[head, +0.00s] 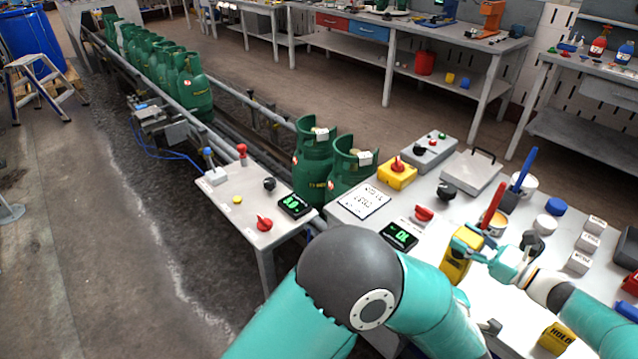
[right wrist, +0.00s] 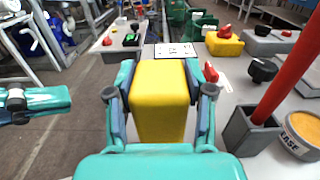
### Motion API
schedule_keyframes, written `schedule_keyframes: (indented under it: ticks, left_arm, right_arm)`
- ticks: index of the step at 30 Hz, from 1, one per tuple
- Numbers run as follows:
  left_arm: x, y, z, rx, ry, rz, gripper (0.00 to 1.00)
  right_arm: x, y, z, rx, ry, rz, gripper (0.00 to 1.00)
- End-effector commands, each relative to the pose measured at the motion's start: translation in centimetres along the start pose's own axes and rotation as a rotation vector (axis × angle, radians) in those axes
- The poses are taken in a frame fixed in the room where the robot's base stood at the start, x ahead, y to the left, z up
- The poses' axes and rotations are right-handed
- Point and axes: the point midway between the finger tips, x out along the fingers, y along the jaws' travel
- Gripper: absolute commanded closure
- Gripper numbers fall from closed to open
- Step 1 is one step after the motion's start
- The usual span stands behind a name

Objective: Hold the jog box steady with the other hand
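The yellow jog box (head: 455,262) with dark markings is upright at the right-hand bench's near side. My right gripper (head: 474,246) comes in from the right and has its fingers around the box. In the right wrist view the yellow box (right wrist: 160,100) fills the space between the two finger pads, which press on its sides. The box's lower end is hidden there. My left arm bends across the bottom of the head view, its gripper mostly hidden. A teal and grey gripper part (right wrist: 35,103), seemingly my left one, shows at the left of the right wrist view.
A red stick stands in a grey holder (right wrist: 250,132) close right of my right gripper, beside an open tub (right wrist: 302,135). A yellow HOLD block (head: 556,338) and small white labelled blocks (head: 588,242) lie to the right. Green cylinders (head: 312,160) stand behind the bench.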

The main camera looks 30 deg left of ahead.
Motion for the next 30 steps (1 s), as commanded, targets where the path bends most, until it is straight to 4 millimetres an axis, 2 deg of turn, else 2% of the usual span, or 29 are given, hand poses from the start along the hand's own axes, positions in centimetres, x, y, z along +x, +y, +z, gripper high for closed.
schedule_keyframes:
  ticks: [1,4,17,23,30]
  left_arm:
    - [0.0,0.0,0.0,0.0,0.0,0.0,1.0]
    - [0.0,0.0,0.0,0.0,0.0,0.0,1.0]
    - [0.0,0.0,0.0,0.0,0.0,0.0,1.0]
    - [0.0,0.0,0.0,0.0,0.0,0.0,1.0]
    - [0.0,0.0,0.0,0.0,0.0,0.0,1.0]
  right_arm:
    - [0.0,0.0,0.0,-0.001,0.0,0.0,0.37]
    - [0.0,0.0,0.0,-0.001,0.0,0.0,0.2]
    - [-0.6,-0.1,0.0,0.0,0.0,-0.001,0.19]
    - [-3.3,-0.1,0.0,0.0,0.001,-0.003,0.19]
    - [-8.2,-0.2,-0.1,0.001,0.0,-0.005,0.19]
